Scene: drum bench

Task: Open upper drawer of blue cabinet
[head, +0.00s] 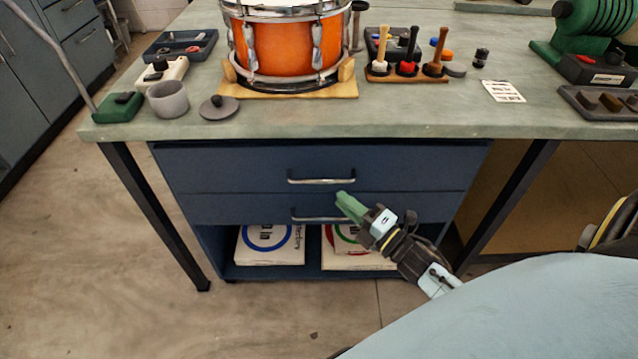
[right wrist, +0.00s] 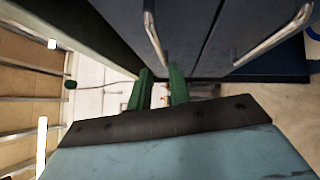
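The blue cabinet (head: 212,208) stands under the workbench. Its upper drawer (head: 230,168) looks closed, with a silver bar handle (head: 321,181) across its front. That upper handle also shows in the right wrist view (right wrist: 152,32). I cannot tell whether a finger touches the handle or drawer front. My left gripper is out of view.
The lower drawer's handle (head: 318,217) is close to my right gripper. An open shelf below holds boxes (head: 270,250). Bench legs (head: 160,220) flank the cabinet. An orange drum (head: 285,45) and tools stand on the benchtop (head: 420,120). The floor in front-left is clear.

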